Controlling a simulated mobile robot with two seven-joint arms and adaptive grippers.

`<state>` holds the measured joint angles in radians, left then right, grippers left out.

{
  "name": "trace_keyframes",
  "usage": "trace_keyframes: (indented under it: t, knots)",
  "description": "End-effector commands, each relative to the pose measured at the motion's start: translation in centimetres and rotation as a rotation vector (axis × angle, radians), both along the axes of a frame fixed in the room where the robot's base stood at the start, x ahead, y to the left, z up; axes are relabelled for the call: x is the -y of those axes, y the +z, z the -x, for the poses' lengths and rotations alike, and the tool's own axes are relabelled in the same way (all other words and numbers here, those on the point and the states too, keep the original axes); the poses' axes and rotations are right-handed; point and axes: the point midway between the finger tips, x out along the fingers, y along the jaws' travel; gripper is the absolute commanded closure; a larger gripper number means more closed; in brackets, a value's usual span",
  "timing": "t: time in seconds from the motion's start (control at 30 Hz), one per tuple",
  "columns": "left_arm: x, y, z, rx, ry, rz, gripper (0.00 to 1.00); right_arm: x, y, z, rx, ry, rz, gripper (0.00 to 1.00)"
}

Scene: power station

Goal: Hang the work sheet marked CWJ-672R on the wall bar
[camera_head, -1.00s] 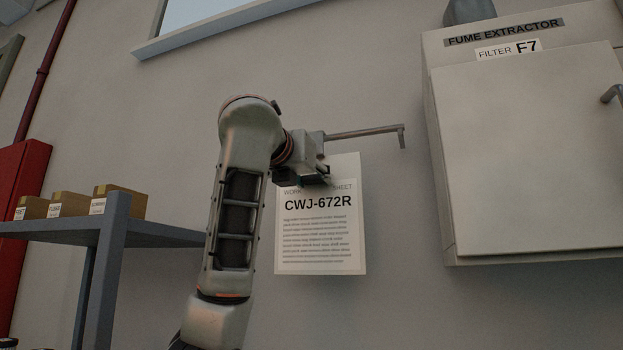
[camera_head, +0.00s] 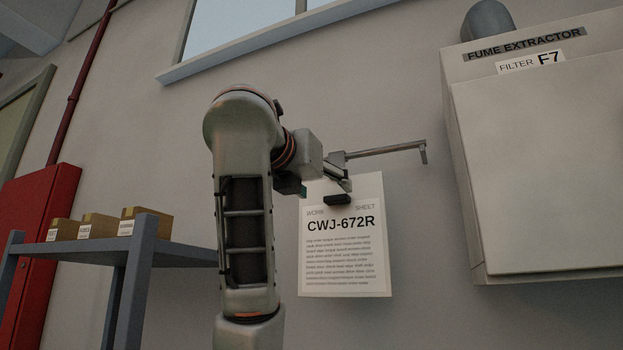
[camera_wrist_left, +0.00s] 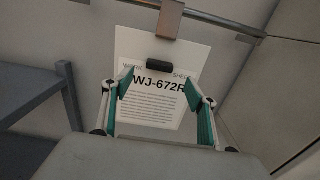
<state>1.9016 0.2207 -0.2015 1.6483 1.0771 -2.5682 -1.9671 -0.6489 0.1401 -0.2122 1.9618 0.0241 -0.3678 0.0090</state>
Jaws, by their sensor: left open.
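The white work sheet (camera_head: 345,262) marked CWJ-672R hangs upright against the grey wall below the wall bar (camera_head: 385,151). The wall bar also shows in the left wrist view (camera_wrist_left: 222,20). There, a brownish hanger piece (camera_wrist_left: 170,20) reaches from the sheet's top edge up to the bar. A dark grip block (camera_wrist_left: 160,66) sits on the upper part of the sheet (camera_wrist_left: 150,112). My left gripper (camera_head: 322,182) is open in front of the sheet. Its teal fingers (camera_wrist_left: 160,82) stand apart on both sides below the block, which appears free of them. My right gripper is not in view.
A fume extractor cabinet (camera_head: 545,170) stands out from the wall at right. A blue-grey shelf (camera_head: 185,252) with several small boxes (camera_head: 98,226) is at left, beside a red cabinet (camera_head: 35,215). A window is above. The wall between sheet and extractor is clear.

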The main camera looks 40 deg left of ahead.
Motion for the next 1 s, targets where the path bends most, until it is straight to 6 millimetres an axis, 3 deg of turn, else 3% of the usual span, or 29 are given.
trace_keyframes:
  t: [0.17, 0.4, 1.0]
  knots:
    - [0.8, 0.1, 2.5, 0.003, -0.005, 0.0, 0.42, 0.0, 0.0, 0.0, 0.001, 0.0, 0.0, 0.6]
    - [1.3, 0.7, 4.1, 0.022, -0.007, -0.002, 0.42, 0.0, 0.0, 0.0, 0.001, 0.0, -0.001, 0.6]
    - [1.1, 0.0, 4.8, 0.0, 0.0, 0.0, 0.42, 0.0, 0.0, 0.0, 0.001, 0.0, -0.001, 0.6]
